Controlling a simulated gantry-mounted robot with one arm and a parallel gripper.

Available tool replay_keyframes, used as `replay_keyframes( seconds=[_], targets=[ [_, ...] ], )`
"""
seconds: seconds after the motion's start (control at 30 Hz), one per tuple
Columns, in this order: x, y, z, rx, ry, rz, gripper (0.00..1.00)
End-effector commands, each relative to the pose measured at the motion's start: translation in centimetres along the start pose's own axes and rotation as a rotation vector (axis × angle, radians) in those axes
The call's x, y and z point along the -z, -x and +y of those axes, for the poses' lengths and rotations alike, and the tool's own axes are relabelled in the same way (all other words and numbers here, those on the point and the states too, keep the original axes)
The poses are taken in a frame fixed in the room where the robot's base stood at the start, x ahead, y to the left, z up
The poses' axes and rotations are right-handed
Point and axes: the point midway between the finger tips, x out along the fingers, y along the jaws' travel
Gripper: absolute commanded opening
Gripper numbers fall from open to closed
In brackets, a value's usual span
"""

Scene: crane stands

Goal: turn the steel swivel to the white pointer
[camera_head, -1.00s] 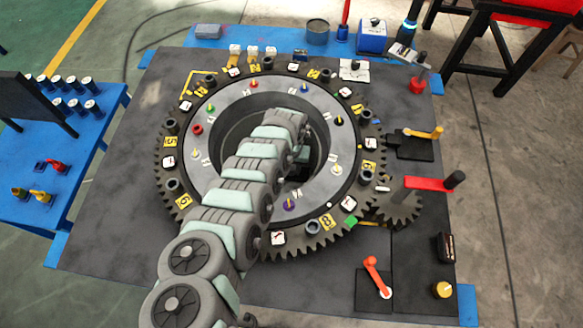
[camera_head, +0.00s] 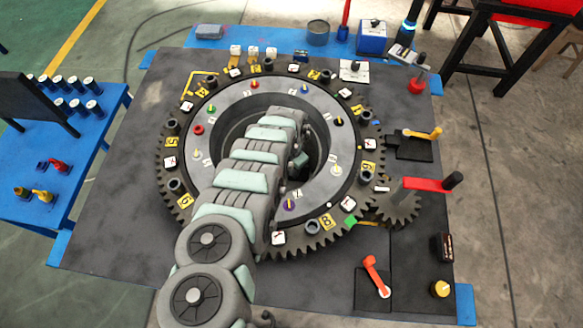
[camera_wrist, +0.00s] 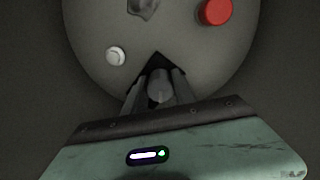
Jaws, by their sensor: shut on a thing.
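In the wrist view a round grey steel face (camera_wrist: 185,65), which I take to be the swivel, fills the upper middle. It carries a white round peg (camera_wrist: 115,56) at left, a red round knob (camera_wrist: 215,11) at upper right and a dull grey lump (camera_wrist: 143,8) at the top edge. A dark wedge-shaped mark lies just beyond my fingers. My gripper (camera_wrist: 159,88) is shut on a grey rounded post (camera_wrist: 160,86) at the near part of the face. In the head view my arm reaches into the ring's central opening and mostly hides the gripper and swivel.
A large toothed ring (camera_head: 322,241) with numbered tags and upright pegs surrounds the opening. A small gear (camera_head: 397,210), a red lever (camera_head: 428,184) and an orange lever (camera_head: 376,277) stand at right. A blue side table (camera_head: 92,130) is at left.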

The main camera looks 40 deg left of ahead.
Motion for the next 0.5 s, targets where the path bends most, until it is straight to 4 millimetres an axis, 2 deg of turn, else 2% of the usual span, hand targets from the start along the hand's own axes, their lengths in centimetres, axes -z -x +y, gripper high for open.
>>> replay_keyframes(
  seconds=[0.2, 0.5],
  targets=[
    [0.00, 0.04, 0.01, -0.001, -0.089, -0.001, 0.00],
    [0.01, 0.03, 0.01, -0.001, -0.130, -0.001, 0.00]
  ],
)
